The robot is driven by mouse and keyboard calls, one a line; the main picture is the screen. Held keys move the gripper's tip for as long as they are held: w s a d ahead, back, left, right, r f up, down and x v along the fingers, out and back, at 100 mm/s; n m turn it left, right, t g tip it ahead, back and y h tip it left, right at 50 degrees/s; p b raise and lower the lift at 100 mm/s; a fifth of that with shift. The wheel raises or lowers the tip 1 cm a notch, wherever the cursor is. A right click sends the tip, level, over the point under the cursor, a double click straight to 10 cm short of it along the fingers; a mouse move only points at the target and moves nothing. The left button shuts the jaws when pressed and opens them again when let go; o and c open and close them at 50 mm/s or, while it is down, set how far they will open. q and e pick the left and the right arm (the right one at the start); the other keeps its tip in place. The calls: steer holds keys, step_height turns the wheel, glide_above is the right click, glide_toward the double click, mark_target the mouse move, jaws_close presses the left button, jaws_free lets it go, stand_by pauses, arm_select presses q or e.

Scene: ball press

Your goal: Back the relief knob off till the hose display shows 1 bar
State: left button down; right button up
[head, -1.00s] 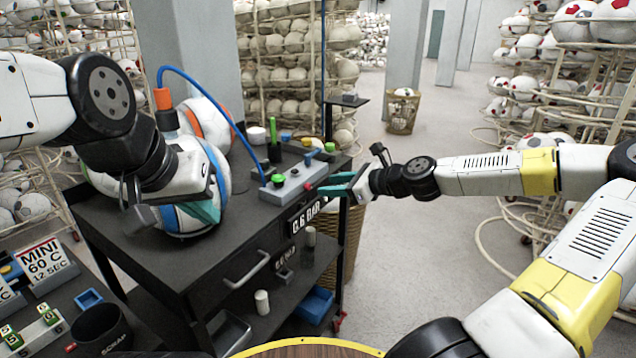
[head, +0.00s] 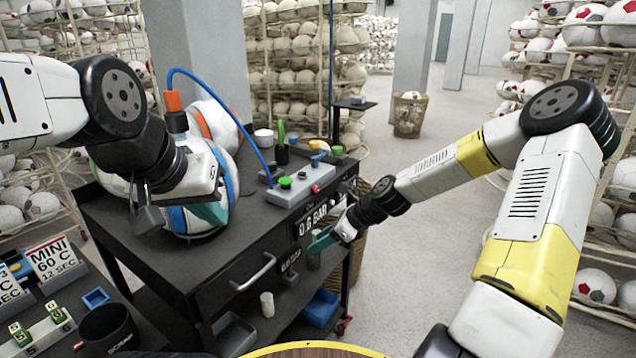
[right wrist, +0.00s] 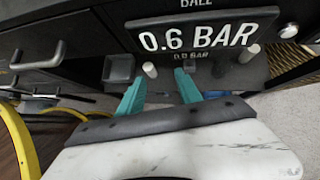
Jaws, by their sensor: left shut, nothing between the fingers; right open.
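A large display (head: 312,223) on the cart's right front edge reads 0.6 BAR; in the right wrist view (right wrist: 208,37) the word BALL shows above it. A smaller plate (head: 290,262) below it appears to read 0.0 BAR (right wrist: 195,56). A grey control box (head: 300,186) on the cart top carries a green button and a small red knob (head: 315,189); which part is the relief knob I cannot tell. My right gripper (head: 321,241) is open and empty, just below the large display. My left gripper (head: 212,213) is shut and empty, in front of the white-and-blue ball (head: 225,170).
A blue hose (head: 236,115) arches from the ball's orange fitting to the control box. The dark cart (head: 175,262) has a drawer handle (head: 253,273) and a lower shelf with a blue bin (head: 320,308). Ball racks stand behind; open floor lies to the right.

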step_height(320, 180, down, 3)
steer(key=g+h, duration=0.1)
steer(key=h, duration=0.1)
steer(key=m+t+h, duration=0.2)
steer(key=h, duration=0.2)
glide_toward(317, 189)
steer(key=shift+x, duration=3.95)
jaws_close()
